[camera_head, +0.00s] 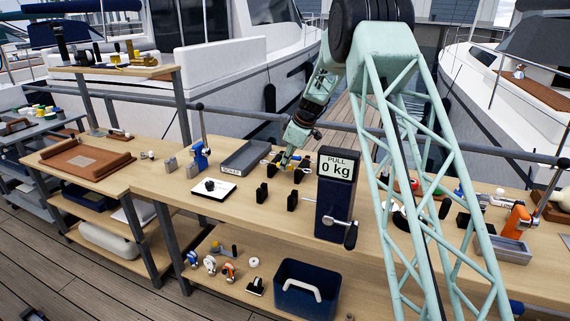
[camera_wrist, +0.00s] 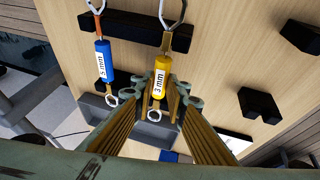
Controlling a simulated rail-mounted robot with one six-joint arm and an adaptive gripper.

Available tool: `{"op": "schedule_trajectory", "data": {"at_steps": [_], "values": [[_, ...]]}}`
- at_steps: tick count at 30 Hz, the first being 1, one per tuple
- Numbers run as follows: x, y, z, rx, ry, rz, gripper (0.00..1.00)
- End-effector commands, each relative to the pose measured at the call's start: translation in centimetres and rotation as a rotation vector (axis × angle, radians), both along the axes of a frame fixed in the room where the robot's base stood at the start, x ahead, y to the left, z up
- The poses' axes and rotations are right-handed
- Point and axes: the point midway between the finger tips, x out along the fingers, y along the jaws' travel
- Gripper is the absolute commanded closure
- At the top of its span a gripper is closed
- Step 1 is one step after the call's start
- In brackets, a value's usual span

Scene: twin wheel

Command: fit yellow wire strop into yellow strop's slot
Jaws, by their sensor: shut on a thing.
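The yellow wire strop (camera_wrist: 161,80) has a yellow sleeve labelled "3 mm", a wire loop at its upper end and a metal eye at its lower end. My gripper (camera_wrist: 166,88) is shut on its sleeve in the wrist view. The strop's upper part overlaps a dark rack bar (camera_wrist: 135,33) at a yellowish patch, perhaps its slot; I cannot tell whether it is seated there. In the head view my gripper (camera_head: 284,167) is low over the bench beside the rack, and the strop is too small to make out.
A blue strop labelled "5 mm" (camera_wrist: 105,62) lies close left of the yellow one. Dark blocks (camera_wrist: 259,104) stand at right. In the head view, a grey tray (camera_head: 245,158) is left of my gripper and the "PULL 0 kg" post (camera_head: 334,205) is right.

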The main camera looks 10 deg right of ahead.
Motion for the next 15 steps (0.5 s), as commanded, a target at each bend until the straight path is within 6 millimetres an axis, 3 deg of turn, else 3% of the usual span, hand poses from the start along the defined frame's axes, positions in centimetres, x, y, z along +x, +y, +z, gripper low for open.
{"op": "schedule_trajectory", "data": {"at_steps": [8, 9, 15], "values": [[0.01, 0.01, -0.47, 0.000, 0.000, 0.000, 0.98], [0.01, 0.01, -0.48, 0.000, 0.000, 0.000, 0.86], [0.01, 0.00, -0.41, 0.000, 0.000, 0.000, 0.71]]}}
